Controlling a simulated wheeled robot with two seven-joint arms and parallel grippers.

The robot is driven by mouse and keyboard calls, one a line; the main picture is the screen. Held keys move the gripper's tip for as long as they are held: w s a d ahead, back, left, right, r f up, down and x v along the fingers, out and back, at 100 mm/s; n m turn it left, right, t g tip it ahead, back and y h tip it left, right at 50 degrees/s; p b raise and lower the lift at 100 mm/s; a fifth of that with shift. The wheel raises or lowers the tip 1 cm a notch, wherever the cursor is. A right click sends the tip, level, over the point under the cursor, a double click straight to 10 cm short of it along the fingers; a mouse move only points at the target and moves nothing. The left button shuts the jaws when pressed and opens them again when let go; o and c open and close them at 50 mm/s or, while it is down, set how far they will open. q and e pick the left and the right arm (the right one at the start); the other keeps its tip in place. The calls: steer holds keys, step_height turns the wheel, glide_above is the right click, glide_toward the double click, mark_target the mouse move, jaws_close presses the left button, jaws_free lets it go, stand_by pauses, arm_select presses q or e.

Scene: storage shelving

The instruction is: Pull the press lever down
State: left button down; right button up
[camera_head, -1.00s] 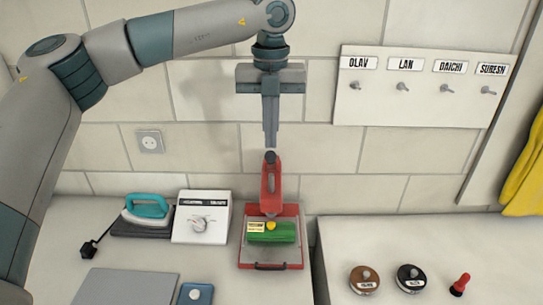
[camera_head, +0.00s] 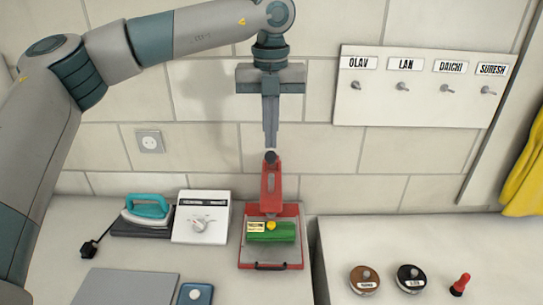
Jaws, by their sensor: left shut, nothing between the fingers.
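The red press (camera_head: 286,211) stands on the left counter against the tiled wall. Its red lever (camera_head: 270,183) stands upright and ends in a dark knob (camera_head: 270,157). A green block with a yellow knob and a small label (camera_head: 272,231) sits on the press's grey base. My left gripper (camera_head: 270,143) points straight down, just above the lever's knob. Its fingers are shut with nothing between them. A small gap seems to part the fingertips from the knob, but contact is hard to tell. My right gripper is not in view.
A teal iron (camera_head: 148,207) and a white dial box (camera_head: 201,218) stand left of the press. Two round stamps (camera_head: 364,279) and a red-handled one (camera_head: 460,285) are on the right counter. A named hook board (camera_head: 420,88) hangs above. A gap divides the counters.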

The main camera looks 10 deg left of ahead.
arm_select(q)
steer(key=shift+f, duration=0.1)
arm_select(e)
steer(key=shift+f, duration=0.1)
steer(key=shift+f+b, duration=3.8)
steer(key=shift+b, duration=0.1)
arm_select(q)
steer(key=s+f+b, duration=0.3)
steer(key=f, duration=0.8)
steer(key=shift+s+d, duration=0.15)
steer(key=shift+d, duration=0.15)
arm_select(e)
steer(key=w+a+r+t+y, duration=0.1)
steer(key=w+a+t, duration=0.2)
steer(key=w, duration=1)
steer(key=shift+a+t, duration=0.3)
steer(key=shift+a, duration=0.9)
